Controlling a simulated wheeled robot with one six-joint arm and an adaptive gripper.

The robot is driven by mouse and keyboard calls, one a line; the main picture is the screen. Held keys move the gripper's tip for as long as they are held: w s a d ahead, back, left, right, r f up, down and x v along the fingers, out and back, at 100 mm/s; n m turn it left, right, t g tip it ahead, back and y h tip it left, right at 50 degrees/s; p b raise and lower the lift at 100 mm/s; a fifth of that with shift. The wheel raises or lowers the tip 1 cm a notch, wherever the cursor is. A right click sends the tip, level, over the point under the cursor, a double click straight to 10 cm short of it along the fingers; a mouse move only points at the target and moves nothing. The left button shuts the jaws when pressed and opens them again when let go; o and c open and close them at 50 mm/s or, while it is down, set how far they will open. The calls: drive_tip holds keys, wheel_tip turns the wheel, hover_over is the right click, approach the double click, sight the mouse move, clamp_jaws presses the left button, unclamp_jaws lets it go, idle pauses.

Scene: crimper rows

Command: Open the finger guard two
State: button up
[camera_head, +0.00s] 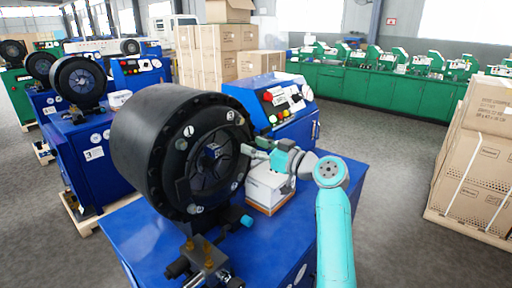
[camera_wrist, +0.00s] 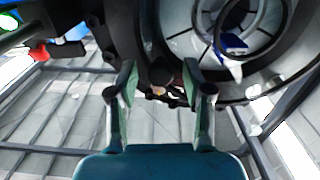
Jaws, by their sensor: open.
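The nearest crimper has a large black round head (camera_head: 150,135) on a blue body. Its front face holds a dark spoked round plate (camera_head: 205,165), which also shows at the upper right of the wrist view (camera_wrist: 275,22). Small numbered round labels sit around the rim, but I cannot tell which part is finger guard two. My gripper (camera_head: 250,152) is at the right side of the face. In the wrist view my gripper (camera_wrist: 160,72) has its fingers apart, with a small dark knob (camera_wrist: 160,72) showing between them. I cannot tell whether they touch it.
A blue control box (camera_head: 280,105) with buttons stands behind the head. A white and orange box (camera_head: 268,188) sits on the blue top below my arm. More crimpers stand at left. Cartons (camera_head: 485,165) are stacked at right, and grey floor is clear between.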

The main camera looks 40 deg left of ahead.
clamp_jaws()
